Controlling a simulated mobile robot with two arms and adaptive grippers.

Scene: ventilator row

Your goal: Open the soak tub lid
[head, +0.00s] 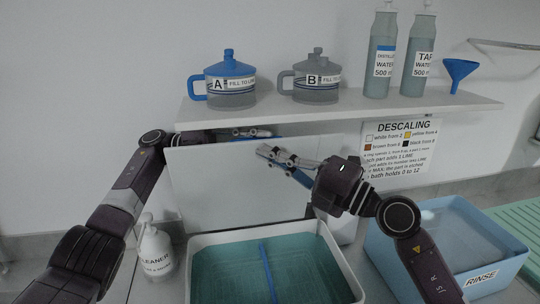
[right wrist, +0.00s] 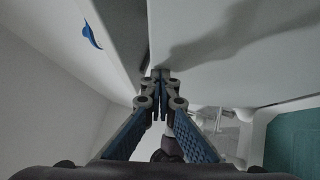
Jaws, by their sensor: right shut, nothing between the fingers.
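The soak tub (head: 198,262) stands at the bottom centre of the head view, holding teal liquid with a blue bar across it. Its white lid (head: 225,190) stands upright along the tub's back edge, so the tub is open. My right gripper (head: 262,152) is shut and empty in front of the lid's upper part; whether it touches the lid is unclear. In the right wrist view the closed fingertips (right wrist: 160,74) are close to the pale lid panel (right wrist: 230,60). My left gripper (head: 255,133) shows partly behind the lid's top edge, its fingers mostly hidden.
A shelf (head: 350,113) above the lid carries jugs A (head: 230,85) and B (head: 316,83), two water bottles and a blue funnel (head: 458,71). A cleaner bottle (head: 154,250) stands left of the tub. A blue rinse tub (head: 400,262) stands on the right.

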